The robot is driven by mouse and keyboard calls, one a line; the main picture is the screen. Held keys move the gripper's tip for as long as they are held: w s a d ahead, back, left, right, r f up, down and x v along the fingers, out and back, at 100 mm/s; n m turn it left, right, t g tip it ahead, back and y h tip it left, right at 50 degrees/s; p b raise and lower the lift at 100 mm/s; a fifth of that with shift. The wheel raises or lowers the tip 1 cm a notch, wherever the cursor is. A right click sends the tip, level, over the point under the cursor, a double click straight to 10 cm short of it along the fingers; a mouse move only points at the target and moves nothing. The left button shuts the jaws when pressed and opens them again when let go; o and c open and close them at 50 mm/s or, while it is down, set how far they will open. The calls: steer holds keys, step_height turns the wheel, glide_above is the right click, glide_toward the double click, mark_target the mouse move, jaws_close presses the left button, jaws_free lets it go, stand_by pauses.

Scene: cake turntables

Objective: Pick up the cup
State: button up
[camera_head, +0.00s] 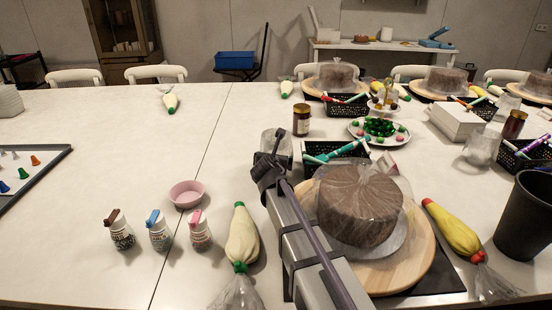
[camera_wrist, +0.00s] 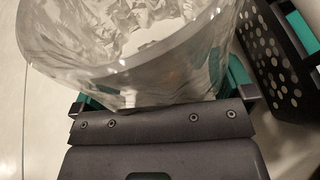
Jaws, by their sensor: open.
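A clear, see-through cup (camera_head: 281,141) stands on the white table near the middle of the head view, partly hidden by my gripper. My gripper (camera_head: 271,160) is at the cup's near side. In the wrist view the cup (camera_wrist: 130,65) fills the upper middle, its rim close to the camera. The green-edged fingers of my gripper (camera_wrist: 163,98) show on either side of the cup's lower part, spread apart. The gripper is open; I cannot tell whether either finger touches the cup.
A black perforated basket (camera_wrist: 278,50) stands close to the right of the cup; it also shows in the head view (camera_head: 318,172). A wrapped brown cake (camera_head: 358,205) on a turntable sits right of my arm. A pink bowl (camera_head: 186,194) and several sprinkle bottles stand left. The left table is mostly clear.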

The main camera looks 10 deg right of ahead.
steer(key=c, duration=0.9)
steer(key=shift+r+p, duration=11.9)
steer(key=shift+r, duration=0.05)
